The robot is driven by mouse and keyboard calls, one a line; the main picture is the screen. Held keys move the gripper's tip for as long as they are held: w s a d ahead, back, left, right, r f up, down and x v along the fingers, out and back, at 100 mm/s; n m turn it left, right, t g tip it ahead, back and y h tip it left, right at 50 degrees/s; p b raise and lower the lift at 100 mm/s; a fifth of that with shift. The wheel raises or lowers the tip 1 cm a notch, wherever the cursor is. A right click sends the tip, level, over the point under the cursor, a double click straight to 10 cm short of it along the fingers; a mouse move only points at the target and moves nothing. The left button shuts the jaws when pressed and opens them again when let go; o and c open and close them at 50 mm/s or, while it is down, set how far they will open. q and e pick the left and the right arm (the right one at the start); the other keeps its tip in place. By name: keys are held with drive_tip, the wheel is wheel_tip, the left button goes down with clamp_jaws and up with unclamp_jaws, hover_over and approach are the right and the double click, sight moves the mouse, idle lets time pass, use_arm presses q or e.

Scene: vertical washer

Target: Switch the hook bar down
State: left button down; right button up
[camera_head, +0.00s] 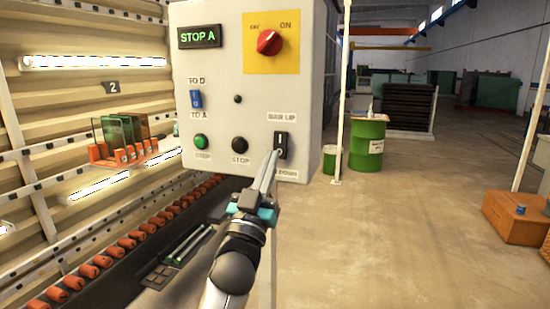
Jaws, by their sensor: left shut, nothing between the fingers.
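The hook bar switch (280,140) is a small black rocker at the lower right of a light grey control panel (222,75). A label above it reads like "BAR UP", and a label below it is partly covered, ending in "DOWN". My left gripper (276,155) is shut and empty. Its fingertips are at the lower part of the switch; I cannot tell if they touch it. The fingers cover part of the lower label. My right gripper is not in view.
The panel also carries a red knob (269,42) on a yellow plate, a blue switch (195,99), a green button (201,141) and a black stop button (239,144). A machine with orange rollers (125,243) lies at left. Open floor (400,240) lies at right.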

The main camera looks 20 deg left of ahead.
sight(280, 150)
use_arm(q)
drive_tip(key=shift+w+f, duration=0.25)
drive_tip(key=shift+w, duration=0.55)
drive_tip(key=shift+w+f, duration=0.2)
drive_tip(key=shift+w, duration=0.6)
drive_tip(key=b, duration=0.3)
drive_tip(key=shift+w+d+f+t, duration=0.1)
drive_tip(key=shift+w+f+t, duration=0.1)
drive_tip(key=shift+w+t, duration=0.2)
